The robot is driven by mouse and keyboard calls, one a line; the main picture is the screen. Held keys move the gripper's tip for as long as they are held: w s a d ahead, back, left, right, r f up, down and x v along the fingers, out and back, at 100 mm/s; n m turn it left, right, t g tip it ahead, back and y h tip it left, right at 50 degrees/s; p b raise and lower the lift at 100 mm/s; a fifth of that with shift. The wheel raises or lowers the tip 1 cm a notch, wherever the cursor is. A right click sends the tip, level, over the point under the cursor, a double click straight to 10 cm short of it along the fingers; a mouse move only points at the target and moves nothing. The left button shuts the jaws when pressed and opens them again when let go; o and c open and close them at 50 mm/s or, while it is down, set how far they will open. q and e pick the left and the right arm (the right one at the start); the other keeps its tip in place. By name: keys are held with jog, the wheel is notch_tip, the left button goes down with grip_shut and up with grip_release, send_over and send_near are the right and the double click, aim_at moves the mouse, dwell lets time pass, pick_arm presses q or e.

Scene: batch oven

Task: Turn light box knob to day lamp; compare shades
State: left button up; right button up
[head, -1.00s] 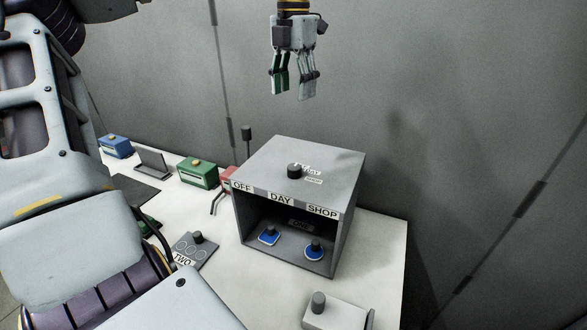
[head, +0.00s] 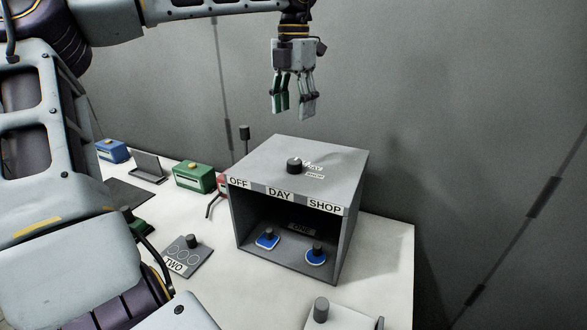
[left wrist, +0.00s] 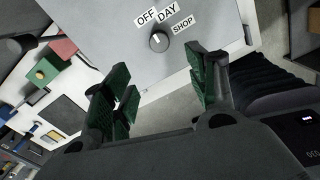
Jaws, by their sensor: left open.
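The grey light box (head: 340,240) stands on the white table, its open front labelled OFF, DAY and SHOP. Its dark round knob (head: 294,166) sits on the top, beside small labels. The knob also shows in the left wrist view (left wrist: 159,41) with OFF, DAY and SHOP around it; I cannot tell surely which label it points at. Two blue pieces with dark knobs, a left one (head: 267,240) and a right one (head: 316,257), lie inside the box. My left gripper (head: 293,109) is open and empty, pointing down above the knob, clear of it. My right gripper is not in view.
A grey tile marked TWO (head: 187,262) with a dark knob lies left of the box. A white block with a grey knob (head: 321,309) is at the front. Green (head: 194,178) and blue (head: 112,151) boxes stand back left. A grey wall is behind.

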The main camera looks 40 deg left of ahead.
pick_arm(q)
jog(key=shift+f+b, duration=0.3)
jog(key=shift+f, duration=0.25)
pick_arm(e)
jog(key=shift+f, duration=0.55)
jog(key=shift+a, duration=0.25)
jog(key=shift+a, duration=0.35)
pick_arm(q)
jog(key=shift+f, duration=0.1)
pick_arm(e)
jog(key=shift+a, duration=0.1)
